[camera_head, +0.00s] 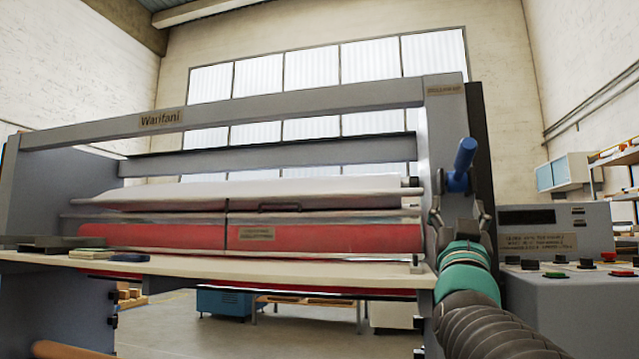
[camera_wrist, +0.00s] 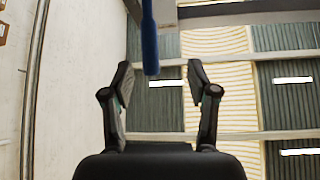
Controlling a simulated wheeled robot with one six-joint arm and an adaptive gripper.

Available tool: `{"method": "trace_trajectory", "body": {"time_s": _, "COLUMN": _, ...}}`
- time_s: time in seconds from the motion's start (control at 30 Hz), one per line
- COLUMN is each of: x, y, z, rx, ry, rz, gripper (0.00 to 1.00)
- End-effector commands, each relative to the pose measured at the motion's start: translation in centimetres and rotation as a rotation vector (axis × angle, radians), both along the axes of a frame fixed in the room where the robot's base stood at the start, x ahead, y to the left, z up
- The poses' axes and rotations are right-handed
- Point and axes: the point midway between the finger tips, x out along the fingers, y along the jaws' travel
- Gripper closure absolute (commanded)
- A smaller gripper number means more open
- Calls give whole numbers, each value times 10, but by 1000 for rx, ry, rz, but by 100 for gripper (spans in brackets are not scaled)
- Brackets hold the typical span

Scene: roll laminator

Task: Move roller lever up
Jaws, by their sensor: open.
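The roller lever (camera_head: 461,160) is a blue handle on the right upright of the laminator, tilted slightly to the right with its grip end up. My gripper (camera_head: 459,212) is just below it in the head view, its dark fingers spread. In the wrist view the blue lever (camera_wrist: 150,42) hangs into the picture from the top, left of centre. It ends between my two open fingertips (camera_wrist: 159,75) or beyond them; its depth is hard to tell. No contact is visible. The laminator's red roller (camera_head: 170,236) lies to the left of my gripper.
A control panel (camera_head: 556,250) with buttons stands to the right of my arm. The laminator's table (camera_head: 200,268) runs along its front, with small cloth-like items (camera_head: 92,253) at the left. The laminator's right upright (camera_head: 447,115) is close behind the lever.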

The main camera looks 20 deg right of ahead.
Motion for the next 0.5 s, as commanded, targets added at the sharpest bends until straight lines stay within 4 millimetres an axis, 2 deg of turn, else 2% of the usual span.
{"method": "trace_trajectory", "body": {"time_s": 0.1, "x": -11, "y": -11, "z": 13, "rx": -27, "ry": -70, "rz": -44, "gripper": 41}}
{"method": "trace_trajectory", "body": {"time_s": 0.2, "x": -13, "y": -15, "z": 22, "rx": -37, "ry": -93, "rz": -54, "gripper": 41}}
{"method": "trace_trajectory", "body": {"time_s": 0.5, "x": 11, "y": -36, "z": 54, "rx": -37, "ry": -91, "rz": -56, "gripper": 41}}
